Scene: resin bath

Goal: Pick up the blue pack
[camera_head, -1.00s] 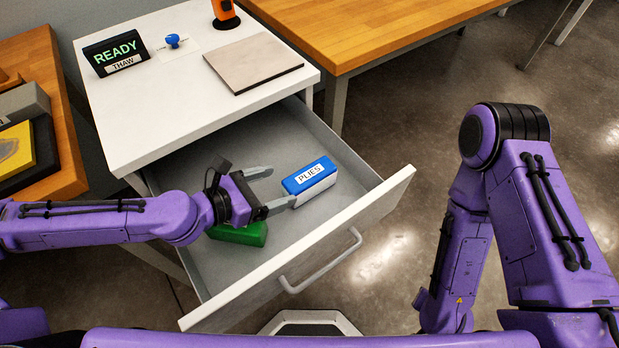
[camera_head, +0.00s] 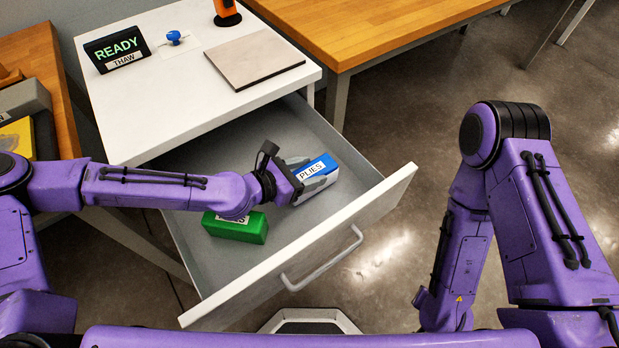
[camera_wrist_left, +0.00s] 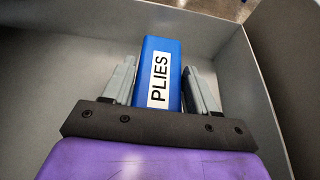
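In the left wrist view the blue pack (camera_wrist_left: 160,75) points away from me between the two grey fingers. My left gripper (camera_head: 314,175) is at the pack, one finger along each long side. In the left wrist view the gripper (camera_wrist_left: 160,72) appears open, with narrow gaps between fingers and pack. The near end of the pack is hidden by the gripper. My right arm shows at the right, but its gripper is out of view.
A green pack (camera_head: 235,228) lies in the drawer below my left forearm, its label partly hidden. The drawer walls and front handle (camera_head: 322,262) surround the packs. The white top (camera_head: 180,95) carries a READY sign (camera_head: 117,48), a blue-knobbed item (camera_head: 174,38) and a flat plate (camera_head: 254,60).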

